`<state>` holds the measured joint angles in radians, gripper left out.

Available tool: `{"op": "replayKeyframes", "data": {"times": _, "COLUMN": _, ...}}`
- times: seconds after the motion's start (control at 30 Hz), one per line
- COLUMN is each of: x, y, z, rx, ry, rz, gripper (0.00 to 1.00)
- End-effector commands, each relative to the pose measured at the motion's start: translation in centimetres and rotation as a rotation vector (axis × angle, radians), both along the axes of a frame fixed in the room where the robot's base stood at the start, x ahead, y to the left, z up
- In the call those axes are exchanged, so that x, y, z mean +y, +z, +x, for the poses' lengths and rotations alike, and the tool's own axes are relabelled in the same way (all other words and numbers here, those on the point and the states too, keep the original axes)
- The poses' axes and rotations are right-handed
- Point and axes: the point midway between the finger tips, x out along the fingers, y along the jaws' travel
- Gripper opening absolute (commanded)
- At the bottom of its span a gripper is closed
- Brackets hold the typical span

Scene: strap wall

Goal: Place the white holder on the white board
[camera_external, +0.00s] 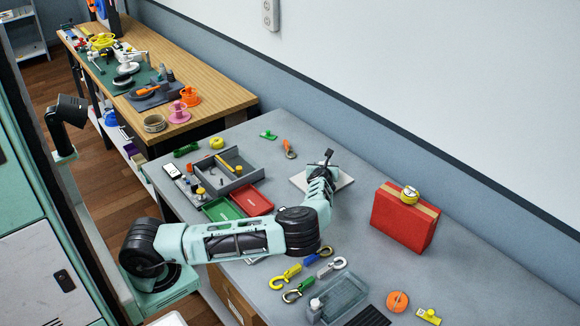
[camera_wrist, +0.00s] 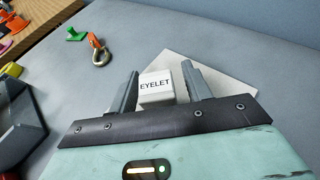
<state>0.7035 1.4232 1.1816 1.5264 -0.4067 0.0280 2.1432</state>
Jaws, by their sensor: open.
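The white holder (camera_wrist: 156,87) is a small white block with "EYELET" printed on its face. In the wrist view it sits between the two fingers of my gripper (camera_wrist: 157,92), which is open, with a small gap at the right finger. The white board (camera_wrist: 228,76) is a flat pale square on the grey table, behind and under the fingers. In the external view the board (camera_external: 344,184) lies near the wall side of the table, and my gripper (camera_external: 327,158) is over it. The holder cannot be made out there. Whether the holder's base touches the board is hidden.
A red box (camera_external: 402,222) with a yellow tape roll on top stands to the right. A grey tray (camera_external: 228,174) and green and red bins (camera_external: 253,200) are to the left. Hooks, a clear bin (camera_external: 343,295) and orange tape (camera_external: 397,301) lie nearer the front. An orange-strapped hook (camera_external: 289,150) lies behind.

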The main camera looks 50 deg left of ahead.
Motion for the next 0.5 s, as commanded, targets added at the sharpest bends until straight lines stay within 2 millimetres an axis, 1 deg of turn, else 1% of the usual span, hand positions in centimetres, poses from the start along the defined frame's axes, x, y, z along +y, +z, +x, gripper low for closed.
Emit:
{"op": "replayKeyframes", "data": {"times": 0.17, "x": -1.6, "y": 1.0, "z": -1.4, "rx": -0.002, "ry": -0.002, "rz": -0.001, "gripper": 0.49}}
{"op": "replayKeyframes", "data": {"times": 0.3, "x": -3.7, "y": 2.1, "z": -3.4, "rx": -0.001, "ry": -0.003, "rz": -0.001, "gripper": 0.49}}
{"op": "replayKeyframes", "data": {"times": 0.5, "x": -6.2, "y": 3.6, "z": -6.0, "rx": -0.001, "ry": -0.002, "rz": -0.001, "gripper": 0.49}}
